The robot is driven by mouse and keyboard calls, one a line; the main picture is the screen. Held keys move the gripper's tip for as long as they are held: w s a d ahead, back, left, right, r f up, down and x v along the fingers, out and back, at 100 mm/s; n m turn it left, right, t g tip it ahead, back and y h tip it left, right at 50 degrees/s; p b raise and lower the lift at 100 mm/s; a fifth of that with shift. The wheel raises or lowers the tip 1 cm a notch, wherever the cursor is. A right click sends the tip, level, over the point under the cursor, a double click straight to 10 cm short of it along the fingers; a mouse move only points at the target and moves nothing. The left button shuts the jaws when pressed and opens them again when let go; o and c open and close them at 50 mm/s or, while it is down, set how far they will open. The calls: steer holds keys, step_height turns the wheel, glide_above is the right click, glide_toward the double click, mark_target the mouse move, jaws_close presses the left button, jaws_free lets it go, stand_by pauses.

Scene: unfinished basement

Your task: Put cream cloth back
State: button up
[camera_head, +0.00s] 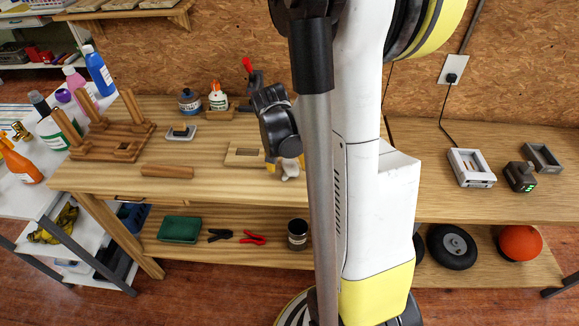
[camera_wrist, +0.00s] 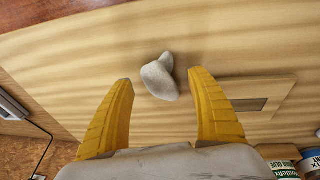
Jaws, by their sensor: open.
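A small crumpled cream-grey cloth (camera_head: 290,170) lies on the wooden workbench (camera_head: 215,185), near its front edge. It also shows in the wrist view (camera_wrist: 157,82), small and bunched up. My gripper (camera_head: 284,162) is above the bench at the cloth, partly hidden by my arm in the head view. In the wrist view its two yellow fingers (camera_wrist: 160,76) are spread wide. The cloth lies between and just beyond the fingertips, with bare gaps on both sides; no finger visibly touches it. The height of the fingers above the bench is hard to tell.
A wooden block with a rectangular recess (camera_head: 245,155) lies beside the cloth. A charger (camera_head: 471,167) is at right.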

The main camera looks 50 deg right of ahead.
mark_target(283, 176)
steer(key=p+v, duration=0.4)
steer(key=v, duration=0.6)
steer(key=s+a+r+n+t+y, duration=0.1)
steer(key=s+a+r+n+t, duration=0.1)
steer(key=a, duration=0.9)
steer(key=s+a+r+n+t+y, duration=0.1)
steer(key=s+a+r+n+t, duration=0.2)
steer(key=a, duration=0.8)
step_height(283, 176, up, 5)
steer(key=n+t, duration=0.2)
steer(key=n, duration=0.2)
steer(key=shift+a+r+y, duration=0.25)
steer(key=shift+a+y, duration=0.05)
steer(key=shift+y, duration=0.1)
steer(key=shift+f+b, duration=0.2)
steer(key=shift+b, duration=0.25)
